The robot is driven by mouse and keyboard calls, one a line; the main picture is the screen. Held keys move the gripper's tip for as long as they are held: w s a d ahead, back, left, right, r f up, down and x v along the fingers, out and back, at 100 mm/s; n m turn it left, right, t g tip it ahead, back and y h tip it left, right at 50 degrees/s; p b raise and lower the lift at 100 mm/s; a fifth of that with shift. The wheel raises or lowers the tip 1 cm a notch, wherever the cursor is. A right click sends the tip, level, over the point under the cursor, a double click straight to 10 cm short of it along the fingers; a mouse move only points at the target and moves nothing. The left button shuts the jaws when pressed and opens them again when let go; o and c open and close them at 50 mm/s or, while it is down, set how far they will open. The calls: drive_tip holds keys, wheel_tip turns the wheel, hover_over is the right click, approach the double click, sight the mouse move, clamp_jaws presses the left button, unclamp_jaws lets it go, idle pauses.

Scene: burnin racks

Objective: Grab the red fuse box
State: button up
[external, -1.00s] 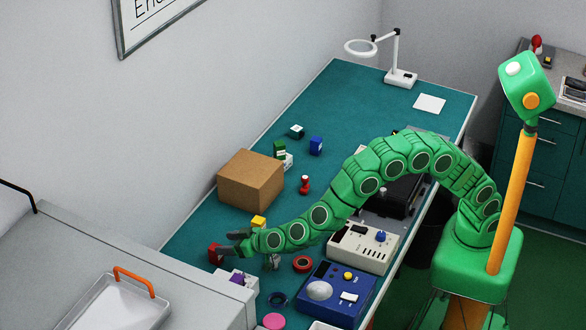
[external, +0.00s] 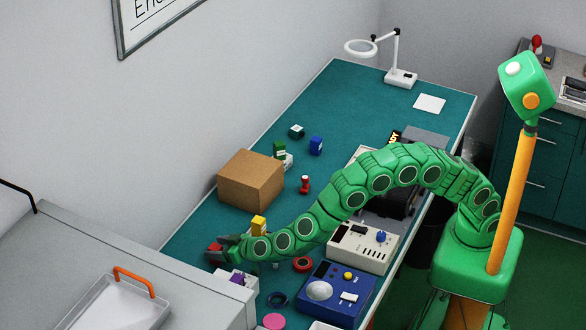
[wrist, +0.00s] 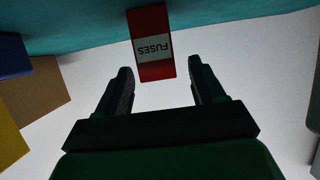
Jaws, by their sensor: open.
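The red fuse box (external: 215,247) stands near the left end of the teal bench, mostly hidden behind my gripper in the external view. In the wrist view the fuse box (wrist: 152,43) is a red block with a white label reading FUSES, which appears upside down. My gripper (external: 219,252) is open. In the wrist view its two fingers (wrist: 159,88) are spread apart, and the lower end of the box lies between and just beyond the fingertips. The fingers do not appear to touch it.
A yellow block (external: 259,224) stands close beside my wrist. A white box with a purple part (external: 238,279) is just in front. A cardboard box (external: 251,181) stands farther back. A grey cabinet top (external: 120,250) borders the left end.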

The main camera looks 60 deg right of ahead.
sight(217, 247)
drive_tip(key=shift+x, duration=1.7)
drive_tip(key=shift+s, duration=0.1)
drive_tip(key=c, duration=1.1)
drive_tip(key=shift+o, duration=0.2)
